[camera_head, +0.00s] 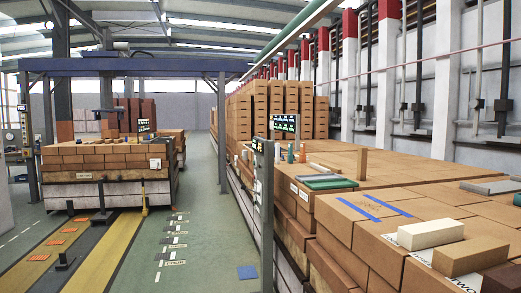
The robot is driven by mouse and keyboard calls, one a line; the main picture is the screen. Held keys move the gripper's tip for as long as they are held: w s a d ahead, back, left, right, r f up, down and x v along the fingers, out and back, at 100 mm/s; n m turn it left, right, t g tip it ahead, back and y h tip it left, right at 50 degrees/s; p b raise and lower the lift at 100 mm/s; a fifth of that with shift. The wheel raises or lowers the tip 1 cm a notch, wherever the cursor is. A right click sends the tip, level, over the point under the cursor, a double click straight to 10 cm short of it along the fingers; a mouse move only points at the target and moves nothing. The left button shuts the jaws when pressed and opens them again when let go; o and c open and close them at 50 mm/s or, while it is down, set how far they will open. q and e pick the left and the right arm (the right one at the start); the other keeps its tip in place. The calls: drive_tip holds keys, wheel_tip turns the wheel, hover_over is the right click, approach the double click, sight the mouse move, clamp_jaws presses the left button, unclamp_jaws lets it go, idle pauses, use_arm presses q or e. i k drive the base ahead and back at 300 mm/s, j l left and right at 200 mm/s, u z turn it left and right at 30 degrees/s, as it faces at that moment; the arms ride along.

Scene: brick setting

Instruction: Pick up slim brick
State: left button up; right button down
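Neither of my grippers is in view. Several loose bricks sit on the long brick stack at the right. A thin tan brick (361,164) stands upright on the stack's far part. A cream brick (430,234) lies flat near the front right. A tan brick (470,257) lies just in front of it, close to or touching it. I cannot tell for certain which one is the slim brick; the upright one looks the thinnest. No gripper is near any of them.
The stack top (400,193) also holds a green flat item (330,184), grey slabs (490,187) and small bottles (291,153). A metal post (265,210) with a display stands at its left edge. Another brick stack (100,157) stands left. The green floor (205,235) between is mostly clear.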

sight(431, 234)
drive_tip(key=z, duration=1.55)
